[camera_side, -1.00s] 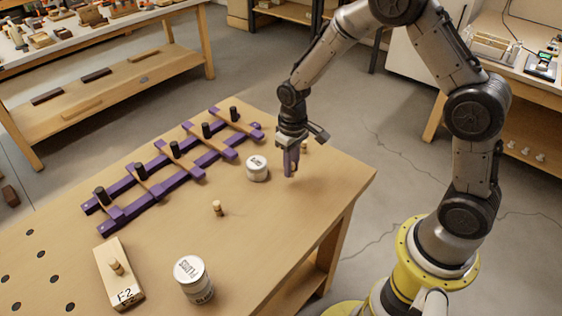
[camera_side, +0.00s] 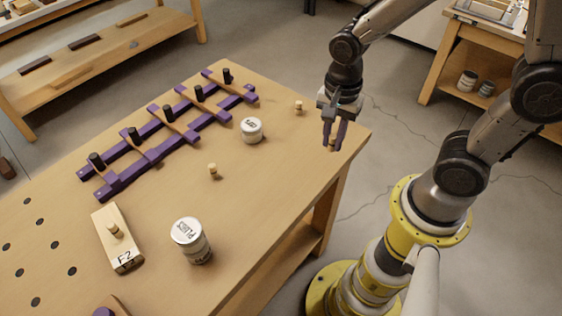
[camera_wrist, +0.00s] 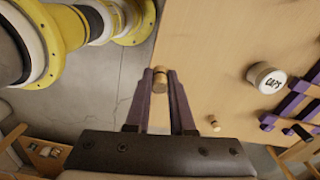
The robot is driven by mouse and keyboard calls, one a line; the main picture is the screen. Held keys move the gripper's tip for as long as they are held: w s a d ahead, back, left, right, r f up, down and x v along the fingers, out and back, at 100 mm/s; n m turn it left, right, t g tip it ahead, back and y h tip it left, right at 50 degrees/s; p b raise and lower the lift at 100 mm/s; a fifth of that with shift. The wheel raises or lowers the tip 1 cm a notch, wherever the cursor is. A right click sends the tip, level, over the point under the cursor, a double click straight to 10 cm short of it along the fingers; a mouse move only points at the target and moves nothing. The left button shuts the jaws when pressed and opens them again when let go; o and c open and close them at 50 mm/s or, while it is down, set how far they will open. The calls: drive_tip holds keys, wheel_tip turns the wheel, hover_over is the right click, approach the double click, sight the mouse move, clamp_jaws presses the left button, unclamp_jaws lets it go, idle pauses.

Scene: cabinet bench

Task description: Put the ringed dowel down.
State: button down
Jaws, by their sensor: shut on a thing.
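My gripper (camera_side: 333,143) is shut on a small pale wooden dowel (camera_wrist: 160,80), gripped between the purple fingertips in the wrist view. A darker band shows faintly on it. In the side view the fingers mostly hide the dowel (camera_side: 332,142). The gripper points down near the table's right corner, close to the edge. I cannot tell whether the dowel touches the wood. Another dowel (camera_side: 298,107) stands by the far edge and one more (camera_side: 213,170) stands mid-table. A further dowel (camera_side: 115,231) sits in a wooden block (camera_side: 128,255) marked F-2.
A white CAPS jar (camera_side: 251,130) stands left of my gripper and a PLUGS jar (camera_side: 190,241) stands nearer the front. A purple rack (camera_side: 160,153) with black pegs lies across the back left. The tabletop (camera_side: 285,165) between the CAPS jar and my gripper is bare.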

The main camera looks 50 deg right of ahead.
drive_tip(key=s+r, duration=0.1)
drive_tip(key=s+a+r, duration=0.1)
drive_tip(key=shift+s+r, duration=0.1)
drive_tip(key=shift+r, duration=0.3)
hover_over(281, 163)
drive_tip(key=s, duration=0.1)
wheel_tip(281, 163, down, 8)
drive_tip(key=shift+s+d+f, duration=0.1)
drive_tip(key=shift+f, duration=0.15)
drive_tip(key=f, duration=0.1)
drive_tip(key=w+f, duration=0.1)
drive_tip(key=f, duration=0.1)
drive_tip(key=shift+w+f, duration=0.1)
drive_tip(key=shift+f, duration=0.45)
drive_tip(key=shift+f, duration=0.2)
